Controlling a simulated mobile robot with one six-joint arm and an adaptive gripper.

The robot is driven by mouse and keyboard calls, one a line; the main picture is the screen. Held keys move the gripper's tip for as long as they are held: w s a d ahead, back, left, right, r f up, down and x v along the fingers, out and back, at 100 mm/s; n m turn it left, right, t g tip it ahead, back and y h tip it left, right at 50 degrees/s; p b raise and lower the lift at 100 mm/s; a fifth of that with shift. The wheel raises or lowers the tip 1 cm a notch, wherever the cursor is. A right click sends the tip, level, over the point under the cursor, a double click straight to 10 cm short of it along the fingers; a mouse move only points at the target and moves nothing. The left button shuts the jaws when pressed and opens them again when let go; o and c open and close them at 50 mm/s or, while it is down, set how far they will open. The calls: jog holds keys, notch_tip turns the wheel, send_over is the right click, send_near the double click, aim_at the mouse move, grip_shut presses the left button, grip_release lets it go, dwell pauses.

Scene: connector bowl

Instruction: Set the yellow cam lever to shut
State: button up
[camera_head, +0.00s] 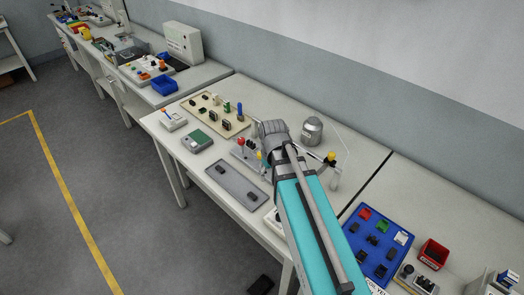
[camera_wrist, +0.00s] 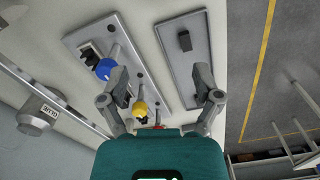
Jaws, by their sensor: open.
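The yellow cam lever's ball knob (camera_wrist: 138,109) shows in the wrist view close to my left finger, low between the two fingers. A small part of the yellow knob also shows in the head view (camera_head: 259,155), beside my wrist. The lever stands on a grey plate (camera_wrist: 87,40) with a blue-knobbed lever (camera_wrist: 105,68) and a red-knobbed lever (camera_wrist: 157,126). The red knob shows in the head view (camera_head: 241,141). My gripper (camera_wrist: 162,82) is open and empty, its fingers apart above the plate's edge. My arm hides part of the plate, and the lever's exact angle is unclear.
A grey tray (camera_wrist: 168,50) with a dark block lies beside the plate. A metal tin (camera_head: 312,130) stands behind my wrist. A connector board (camera_head: 204,117) and a green-topped device (camera_head: 197,140) are to the left; a blue tray (camera_head: 362,268) is to the right.

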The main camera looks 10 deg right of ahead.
aim_at(257, 157)
jog(key=w+r+n+p, duration=0.2)
jog(key=w+n, duration=0.4)
jog(key=w, duration=0.3)
jog(key=w+r+n+p, duration=0.3)
jog(key=w+n, duration=0.3)
jog(key=w, duration=0.3)
jog(key=shift+r+p, duration=0.35)
jog(key=shift+r, duration=0.3)
jog(key=shift+w+f, duration=0.1)
jog(key=shift+f, duration=0.05)
notch_tip(257, 157, down, 14)
jog(key=b, duration=1.3)
jog(key=shift+r+b, duration=0.25)
jog(key=shift+b, duration=0.15)
